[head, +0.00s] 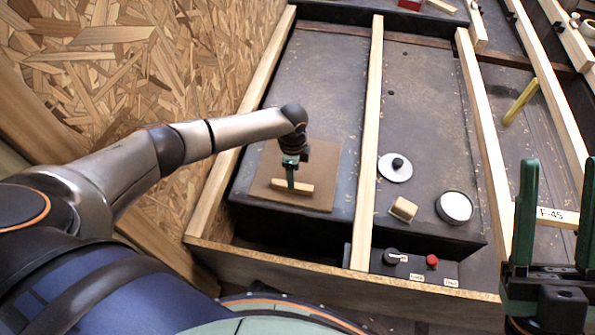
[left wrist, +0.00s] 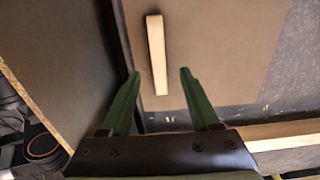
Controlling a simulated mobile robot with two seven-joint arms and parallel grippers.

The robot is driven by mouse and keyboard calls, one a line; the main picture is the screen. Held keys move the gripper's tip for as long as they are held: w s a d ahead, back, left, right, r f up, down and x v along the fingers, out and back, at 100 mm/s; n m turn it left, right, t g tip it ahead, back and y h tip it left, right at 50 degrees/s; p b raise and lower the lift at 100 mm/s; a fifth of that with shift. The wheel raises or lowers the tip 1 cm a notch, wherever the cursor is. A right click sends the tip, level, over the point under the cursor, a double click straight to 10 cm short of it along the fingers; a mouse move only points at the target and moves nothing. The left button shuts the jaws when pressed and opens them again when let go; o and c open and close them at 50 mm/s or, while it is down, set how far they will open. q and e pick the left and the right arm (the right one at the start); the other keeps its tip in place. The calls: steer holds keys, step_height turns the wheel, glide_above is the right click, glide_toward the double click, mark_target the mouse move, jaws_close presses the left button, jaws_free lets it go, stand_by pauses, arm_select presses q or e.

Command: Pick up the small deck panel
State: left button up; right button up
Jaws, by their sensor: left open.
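The small deck panel is a brown, roughly square board (head: 325,165) with a pale wooden batten (head: 300,190) across it. It lies on the dark deck in the left bay. In the left wrist view the panel (left wrist: 225,45) fills much of the upper picture, with the batten (left wrist: 157,55) upright in it. My left gripper (head: 291,187) is over the batten. In the wrist view its fingers (left wrist: 160,73) are open and the batten's lower end lies between their tips, with nothing gripped. My right gripper (head: 558,165) is open and empty at the right edge.
Pale wooden rails (head: 367,150) divide the deck. The middle bay holds a lid with a black knob (head: 396,167), a round white-topped tin (head: 454,207) and a small wooden block (head: 403,209). A chipboard wall (head: 150,60) rises at the left. A yellow stick (head: 520,102) lies at right.

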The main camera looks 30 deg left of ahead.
arm_select(q)
steer(key=f+b, duration=0.5)
steer(key=shift+s+a+f, duration=0.1)
steer(key=shift+s+a, duration=0.05)
steer(key=shift+a, duration=0.05)
arm_select(e)
steer(key=shift+m, duration=0.5)
steer(key=f, duration=0.5)
steer(key=shift+w+a+f, duration=0.15)
steer(key=shift+a+f, duration=0.05)
steer(key=shift+f, duration=0.05)
arm_select(q)
jaws_close()
steer(key=shift+r, duration=0.2)
